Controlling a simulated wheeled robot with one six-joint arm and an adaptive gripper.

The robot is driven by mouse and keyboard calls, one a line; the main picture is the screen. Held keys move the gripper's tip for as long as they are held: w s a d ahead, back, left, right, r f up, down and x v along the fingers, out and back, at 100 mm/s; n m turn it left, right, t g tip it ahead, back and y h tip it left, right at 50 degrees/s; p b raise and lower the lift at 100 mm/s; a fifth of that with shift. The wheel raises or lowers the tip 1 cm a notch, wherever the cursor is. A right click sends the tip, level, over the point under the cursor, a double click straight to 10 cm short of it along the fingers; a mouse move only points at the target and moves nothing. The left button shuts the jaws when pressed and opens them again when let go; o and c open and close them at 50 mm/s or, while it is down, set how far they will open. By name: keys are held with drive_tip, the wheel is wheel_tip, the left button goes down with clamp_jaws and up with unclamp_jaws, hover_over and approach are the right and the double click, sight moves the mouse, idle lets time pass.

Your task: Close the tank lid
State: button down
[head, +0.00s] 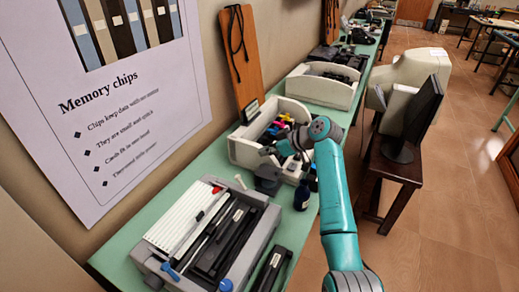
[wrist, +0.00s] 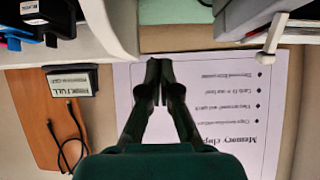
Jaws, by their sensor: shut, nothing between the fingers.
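My gripper (wrist: 158,72) is shut and empty, with its dark fingertips together in the wrist view. In the head view my gripper (head: 266,151) is over the near end of a white bin (head: 240,150), partly hidden by its own links. A dark grey block (head: 268,178) stands on the table just below my gripper, and a small dark bottle (head: 301,196) is to its right. I cannot tell for sure which part is the tank lid. A pale lever-like piece (wrist: 270,38) at the upper right of the wrist view also shows in the head view (head: 240,181).
A grey tray (head: 265,228) with white and black strips fills the near table. The white bin holds coloured pieces. A small label stand (wrist: 72,82), a wooden board (head: 241,55) and a poster (head: 110,100) are along the wall. A monitor (head: 415,115) stands at the right.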

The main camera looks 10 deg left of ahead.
sight(279, 175)
drive_tip(key=shift+s+d+f+y, duration=0.15)
drive_tip(key=shift+d+y, duration=0.05)
drive_tip(key=shift+d, duration=0.2)
drive_tip(key=shift+s+d+f+y, duration=0.15)
drive_tip(key=shift+d+y, duration=0.05)
drive_tip(key=shift+d, duration=0.2)
drive_tip(key=shift+s+d+f, duration=0.25)
drive_tip(key=shift+d+f, duration=0.2)
drive_tip(key=shift+d, duration=0.15)
drive_tip(key=shift+s+d+f, duration=0.2)
drive_tip(key=shift+d+f, duration=0.25)
drive_tip(key=shift+d, duration=0.15)
drive_tip(key=shift+s+d+f+t+y, duration=0.15)
drive_tip(key=shift+d+f+t+y, duration=0.4)
drive_tip(key=shift+y, duration=0.25)
drive_tip(key=shift+s+d+f, duration=0.1)
drive_tip(key=shift+d+f, duration=0.15)
drive_tip(key=shift+f, duration=0.25)
drive_tip(key=shift+s+d+f, duration=0.1)
drive_tip(key=shift+d+f, duration=0.15)
drive_tip(key=shift+f, duration=0.2)
drive_tip(key=shift+f, duration=0.2)
